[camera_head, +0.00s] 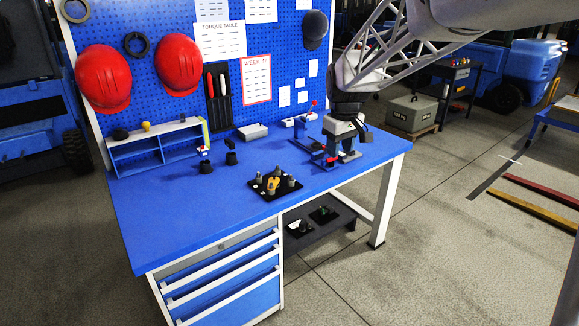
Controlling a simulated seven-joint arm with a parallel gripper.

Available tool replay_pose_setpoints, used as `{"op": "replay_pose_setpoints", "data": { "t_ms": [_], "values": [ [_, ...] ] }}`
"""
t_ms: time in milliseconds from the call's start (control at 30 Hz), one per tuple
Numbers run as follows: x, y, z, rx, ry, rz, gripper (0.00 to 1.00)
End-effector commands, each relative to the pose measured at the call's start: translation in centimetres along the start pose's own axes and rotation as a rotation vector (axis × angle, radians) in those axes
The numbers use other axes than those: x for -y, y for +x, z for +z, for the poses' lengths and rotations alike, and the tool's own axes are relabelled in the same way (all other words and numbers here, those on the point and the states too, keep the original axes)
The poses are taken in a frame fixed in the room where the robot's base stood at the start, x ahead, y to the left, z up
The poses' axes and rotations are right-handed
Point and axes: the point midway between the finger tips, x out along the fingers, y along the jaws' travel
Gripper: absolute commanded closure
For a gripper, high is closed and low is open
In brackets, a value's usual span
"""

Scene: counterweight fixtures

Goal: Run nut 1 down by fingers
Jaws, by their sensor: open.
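My gripper (343,156) hangs fingers-down at the right side of the blue workbench, at a blue fixture with red parts (318,150). Its jaws are open. The gripper covers part of this fixture, and I cannot tell whether a finger touches it. No nut can be made out there, so I cannot tell where nut 1 is. A black plate (263,190) lies near the bench's front edge, left of my gripper. It carries several small grey upright pieces and a yellow piece (272,182).
The blue benchtop (190,215) is clear at front left. Two dark cylindrical pieces (231,158) stand mid-bench. A blue shelf unit (155,145) and a light tray (252,131) stand at the back, below the pegboard (285,60) with red helmets (180,65). A low dark shelf (325,222) sits under the bench.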

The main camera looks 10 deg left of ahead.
Motion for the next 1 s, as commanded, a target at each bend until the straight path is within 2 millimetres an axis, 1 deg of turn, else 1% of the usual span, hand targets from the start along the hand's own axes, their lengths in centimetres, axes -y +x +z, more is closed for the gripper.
{"op": "replay_pose_setpoints", "data": {
  "t_ms": [33,100,267,567,800,867,1000],
  "values": [
    [-0.1,0.7,-1.4,0.004,-0.019,-0.003,0.56],
    [-0.2,1.4,-3.1,0.008,-0.047,-0.006,0.56],
    [-0.4,3.4,-6.9,0.016,-0.111,-0.014,0.56],
    [-0.1,7.6,-14.0,0.031,-0.232,-0.029,0.56],
    [0.6,11.6,-19.4,0.043,-0.329,-0.042,0.56],
    [0.8,12.7,-20.7,0.046,-0.352,-0.045,0.56],
    [1.5,15.3,-23.7,0.053,-0.409,-0.053,0.56]
  ]
}}
